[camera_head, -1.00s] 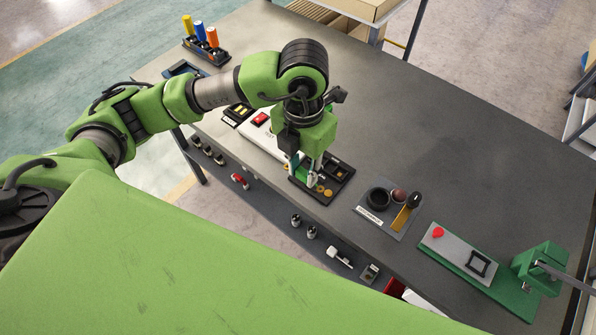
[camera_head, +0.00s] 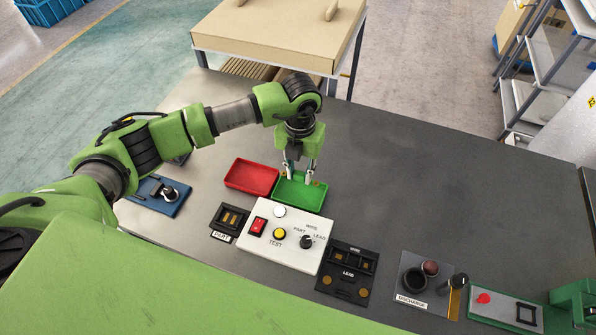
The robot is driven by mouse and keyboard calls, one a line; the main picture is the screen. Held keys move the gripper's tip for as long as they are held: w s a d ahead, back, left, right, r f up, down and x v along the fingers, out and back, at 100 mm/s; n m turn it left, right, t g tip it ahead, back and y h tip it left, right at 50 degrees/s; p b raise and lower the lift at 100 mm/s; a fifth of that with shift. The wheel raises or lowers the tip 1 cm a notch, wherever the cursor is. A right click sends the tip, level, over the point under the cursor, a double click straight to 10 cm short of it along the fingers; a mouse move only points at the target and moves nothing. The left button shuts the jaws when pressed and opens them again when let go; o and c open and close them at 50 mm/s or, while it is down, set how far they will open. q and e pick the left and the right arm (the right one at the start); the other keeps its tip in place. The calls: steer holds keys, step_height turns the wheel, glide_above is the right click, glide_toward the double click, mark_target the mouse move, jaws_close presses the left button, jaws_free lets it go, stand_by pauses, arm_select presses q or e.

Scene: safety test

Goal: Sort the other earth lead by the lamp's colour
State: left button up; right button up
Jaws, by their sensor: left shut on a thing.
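My left gripper (camera_head: 300,172) reaches down over the green tray (camera_head: 314,204), at its far edge. It is shut on the earth lead, which is mostly hidden by the fingers; only small brownish bits show beside the fingertips. A red tray (camera_head: 250,177) stands just left of the green one and looks empty. The white tester (camera_head: 293,255) stands in front, with a pale round lamp (camera_head: 280,211), a red rocker switch (camera_head: 258,227), a yellow TEST button (camera_head: 280,233) and a black selector knob (camera_head: 306,242). The black LEAD plate (camera_head: 347,284) is right of it. My right gripper is out of view.
A PART fixture (camera_head: 229,220) is left of the tester. A blue tray (camera_head: 152,206) holding a black item is at far left. A DISCHARGE plate (camera_head: 412,299) and a grey-green unit (camera_head: 500,306) are at right. The table's back right is clear.

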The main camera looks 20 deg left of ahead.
mark_target(300, 181)
arm_select(q)
steer(key=shift+s+d+f+b, duration=0.15)
steer(key=shift+d+f+b, duration=0.15)
steer(key=shift+f, duration=0.6)
steer(key=f+b, duration=0.2)
steer(key=shift+a+f, duration=0.25)
steer(key=shift+f, duration=0.05)
steer(key=shift+d+f+b, duration=0.1)
steer(key=shift+f+b, duration=0.3)
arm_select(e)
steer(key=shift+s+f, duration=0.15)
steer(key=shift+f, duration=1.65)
arm_select(q)
steer(key=shift+f, duration=0.1)
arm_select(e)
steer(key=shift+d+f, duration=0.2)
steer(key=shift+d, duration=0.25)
arm_select(q)
steer(key=shift+f+b, duration=0.15)
steer(key=shift+b, duration=0.35)
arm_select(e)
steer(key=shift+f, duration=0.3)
